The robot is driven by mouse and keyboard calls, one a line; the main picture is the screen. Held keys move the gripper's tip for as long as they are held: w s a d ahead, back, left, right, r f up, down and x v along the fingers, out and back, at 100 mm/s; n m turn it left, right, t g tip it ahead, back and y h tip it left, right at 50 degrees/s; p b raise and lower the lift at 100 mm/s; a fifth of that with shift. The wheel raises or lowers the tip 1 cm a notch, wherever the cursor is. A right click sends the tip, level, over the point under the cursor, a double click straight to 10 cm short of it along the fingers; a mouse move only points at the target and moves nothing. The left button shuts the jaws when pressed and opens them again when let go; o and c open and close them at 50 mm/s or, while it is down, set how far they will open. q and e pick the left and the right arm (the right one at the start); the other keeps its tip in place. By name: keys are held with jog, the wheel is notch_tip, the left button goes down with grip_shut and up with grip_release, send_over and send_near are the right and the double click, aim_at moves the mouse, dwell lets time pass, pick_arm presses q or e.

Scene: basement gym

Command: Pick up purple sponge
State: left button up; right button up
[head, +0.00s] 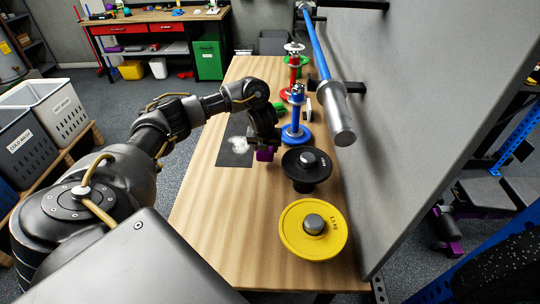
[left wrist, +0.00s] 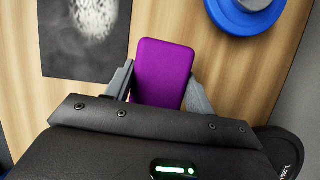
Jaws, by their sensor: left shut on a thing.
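The purple sponge (head: 265,154) is at my left gripper, over the wooden table (head: 205,215). In the left wrist view the purple sponge (left wrist: 163,72) is a rounded block between the two grey fingers of my left gripper (left wrist: 160,88). The fingers are shut on it, one on each side. Its lower end is hidden by the gripper body. I cannot tell whether the sponge touches the table. My right gripper is not in view.
A dark mat (head: 235,152) with a white smudge lies left of the sponge. A blue plate stand (head: 295,134), a black plate (head: 306,162) and a yellow plate (head: 313,228) line the table's right side. A grey wall panel (head: 425,110) with a blue bar (head: 318,45) rises beyond.

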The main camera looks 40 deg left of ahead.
pick_arm(q)
jog(key=s+a+r, duration=0.8)
jog(key=s, duration=0.1)
jog(key=shift+s+a+r, duration=0.3)
jog(key=shift+a, duration=0.1)
